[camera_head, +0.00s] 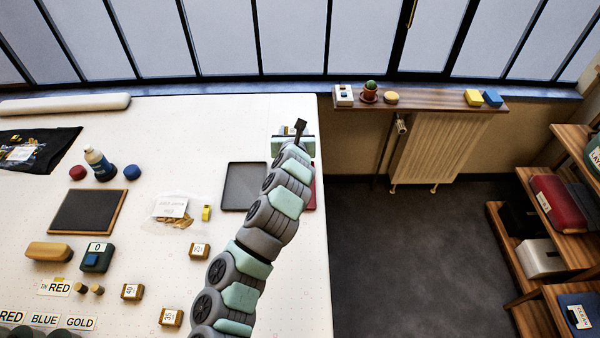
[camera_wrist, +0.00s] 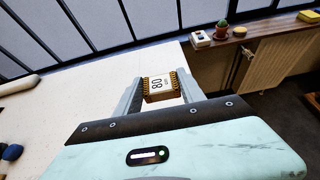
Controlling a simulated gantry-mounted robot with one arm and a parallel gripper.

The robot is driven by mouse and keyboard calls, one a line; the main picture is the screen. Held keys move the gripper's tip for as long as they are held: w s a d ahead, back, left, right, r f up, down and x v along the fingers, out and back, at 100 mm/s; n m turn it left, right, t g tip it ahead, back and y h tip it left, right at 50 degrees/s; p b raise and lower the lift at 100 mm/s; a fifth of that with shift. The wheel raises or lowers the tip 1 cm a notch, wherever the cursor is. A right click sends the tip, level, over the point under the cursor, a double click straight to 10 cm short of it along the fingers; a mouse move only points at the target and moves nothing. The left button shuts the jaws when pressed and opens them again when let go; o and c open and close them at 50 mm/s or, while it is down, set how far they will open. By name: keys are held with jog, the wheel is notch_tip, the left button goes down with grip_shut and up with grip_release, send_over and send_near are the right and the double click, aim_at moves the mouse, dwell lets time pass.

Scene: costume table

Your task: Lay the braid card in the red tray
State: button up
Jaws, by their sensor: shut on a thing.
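My gripper (camera_wrist: 162,92) is shut on a small block-like card (camera_wrist: 158,83), held between its two fingers. The card has a white label that appears to read 80 and gold-brown ribbed sides. I take it to be the braid card. In the head view my gripper (camera_head: 298,129) is over the far right part of the table, beyond the trays; the card is hard to make out there. The red tray (camera_head: 312,193) shows only as a narrow strip right of my arm, at the table's right edge. My arm hides most of it.
A dark tray (camera_head: 243,187) lies just left of my arm. A clear bag (camera_head: 172,211), a small yellow item (camera_head: 206,213) and numbered blocks (camera_head: 199,250) lie further left. Beyond the table's right edge are a shelf (camera_head: 430,99) over a radiator (camera_head: 437,148) and open floor.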

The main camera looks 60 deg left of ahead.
notch_tip(320, 180, down, 16)
jog(key=shift+f+b, duration=0.2)
jog(key=shift+b, duration=0.45)
jog(key=shift+f, duration=0.1)
jog(key=o, duration=1.3)
jog(key=shift+s+d+r, duration=0.15)
jog(key=shift+d+r, duration=0.15)
jog(key=shift+r, duration=0.1)
jog(key=v, duration=1.1)
jog(key=shift+s+d+f, duration=0.15)
jog(key=shift+s, duration=0.05)
